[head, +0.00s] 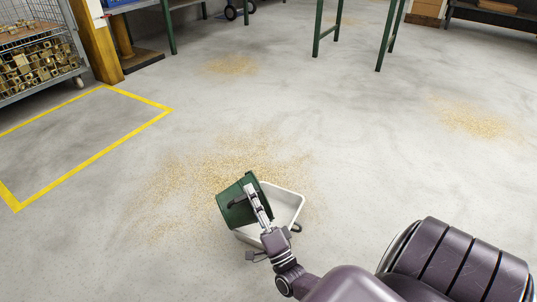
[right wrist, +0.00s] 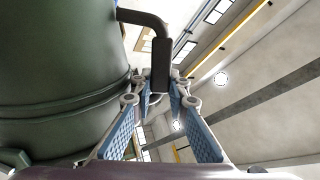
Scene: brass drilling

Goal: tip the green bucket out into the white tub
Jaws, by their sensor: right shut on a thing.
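The green bucket (head: 232,211) is tilted over the left side of the white tub (head: 287,206) in the head view. The tub stands on the floor, and its left part is hidden behind the bucket and my arm. My right gripper (head: 249,190) is shut on the bucket's dark side handle. In the right wrist view the bucket (right wrist: 60,75) fills the left, and the handle (right wrist: 160,62) runs down to between the fingertips (right wrist: 160,88). The inside of the bucket and what lies in the tub cannot be made out. My left gripper is not in view.
Brass-coloured shavings (head: 230,165) lie scattered on the floor around the tub, with more patches further off. A yellow floor marking (head: 120,142) is at left. A wire cage cart (head: 40,60) of brass parts stands top left. Green table legs (head: 320,30) are at the back. Open floor lies between.

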